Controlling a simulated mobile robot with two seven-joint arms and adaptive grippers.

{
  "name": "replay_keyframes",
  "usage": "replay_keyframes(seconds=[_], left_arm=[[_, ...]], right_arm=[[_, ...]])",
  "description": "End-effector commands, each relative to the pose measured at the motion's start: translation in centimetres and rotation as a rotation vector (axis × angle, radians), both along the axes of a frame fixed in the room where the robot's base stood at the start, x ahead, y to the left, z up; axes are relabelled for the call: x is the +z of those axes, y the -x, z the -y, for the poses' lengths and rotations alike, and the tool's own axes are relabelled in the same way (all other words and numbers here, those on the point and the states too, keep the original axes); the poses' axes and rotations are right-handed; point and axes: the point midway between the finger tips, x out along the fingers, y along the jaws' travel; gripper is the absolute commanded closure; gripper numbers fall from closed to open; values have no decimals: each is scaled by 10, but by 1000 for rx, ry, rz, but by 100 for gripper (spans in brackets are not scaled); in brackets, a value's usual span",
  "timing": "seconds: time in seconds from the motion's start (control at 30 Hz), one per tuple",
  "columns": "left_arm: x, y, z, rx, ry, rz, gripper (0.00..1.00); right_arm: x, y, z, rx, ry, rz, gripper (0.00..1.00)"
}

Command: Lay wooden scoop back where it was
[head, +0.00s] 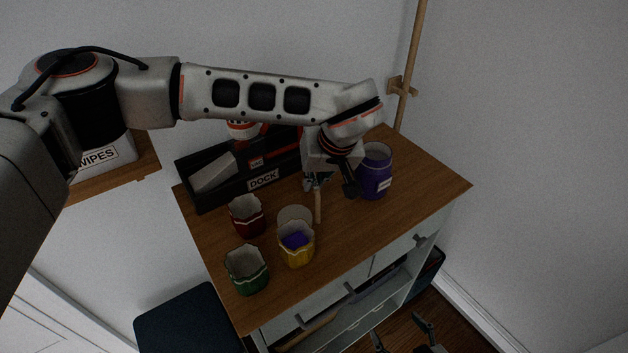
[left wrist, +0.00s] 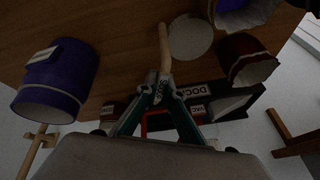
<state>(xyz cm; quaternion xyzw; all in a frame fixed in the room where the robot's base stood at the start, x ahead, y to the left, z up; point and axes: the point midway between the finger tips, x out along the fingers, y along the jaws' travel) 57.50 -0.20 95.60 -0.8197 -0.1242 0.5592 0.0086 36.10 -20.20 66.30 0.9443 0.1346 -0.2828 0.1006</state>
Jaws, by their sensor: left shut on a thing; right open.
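The wooden scoop (head: 318,207) is a thin, light-wood stick in the head view, hanging below my left gripper (head: 316,183). In the left wrist view the fingertips of my left gripper (left wrist: 160,90) are shut on the wooden scoop (left wrist: 164,45), which extends away toward the tabletop. Its far end is near a pale round disc (head: 294,214) on the table; I cannot tell whether it touches the wood. My right gripper (head: 402,336) is open and empty at the bottom edge of the head view, low in front of the cabinet.
A purple jar (head: 374,180) stands right of my left gripper. A red pot (head: 246,216), a green pot (head: 246,271) and a yellow pot (head: 297,250) with purple contents stand left and front. A black DOCK box (head: 212,200) lies behind. The tabletop's right front (head: 415,205) is clear.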

Motion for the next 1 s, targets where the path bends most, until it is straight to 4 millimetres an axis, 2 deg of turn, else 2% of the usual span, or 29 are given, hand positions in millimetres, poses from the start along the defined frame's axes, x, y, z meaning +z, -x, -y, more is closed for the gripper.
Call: replay_keyframes(seconds=[0.17,0.2,0.23,0.63,0.77,1.0], left_arm=[[-4,0,0,-1,0,0,100],[-3,0,0,-1,0,0,85],[-3,0,0,-1,0,0,78],[0,0,0,0,0,-1,76],[12,3,3,-3,0,4,76],[56,20,13,-2,-1,6,76]], right_arm=[[-2,0,0,0,0,-1,29],[-2,0,0,0,0,-1,29],[-2,0,0,0,0,-1,29],[2,-1,0,0,-1,4,29],[3,-2,-1,0,-2,7,29],[0,-1,0,1,-2,5,29]])
